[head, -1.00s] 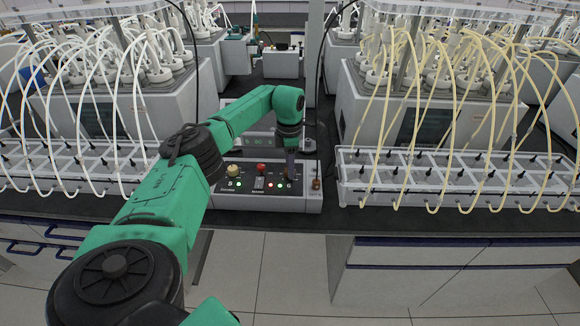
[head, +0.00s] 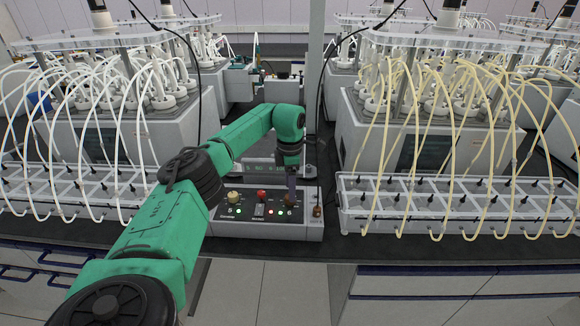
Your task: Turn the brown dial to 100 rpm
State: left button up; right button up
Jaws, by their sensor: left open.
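The grey control box (head: 226,227) stands on the dark bench in the middle of the head view. On its black panel are a beige dial (head: 233,197), a red knob (head: 262,195) and several lit green and red lamps. A brown dial (head: 288,201) at the panel's right is mostly hidden by my left gripper (head: 291,194). The gripper points down from above, open, with its fingertips at the dial. I cannot tell whether they touch it or what the dial reads. My right gripper is not in view.
A small brown upright piece (head: 317,208) stands at the box's right end, close to my gripper. A rack with white tubes (head: 70,210) is on the left and a rack with yellow tubes (head: 400,215) on the right. A grey post (head: 318,60) rises behind.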

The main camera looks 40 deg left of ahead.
pick_arm(q)
notch_tip(320, 180, up, 12)
jog(key=shift+w+a+b, duration=0.15)
jog(key=shift+a+b, duration=0.05)
jog(key=shift+b, duration=0.1)
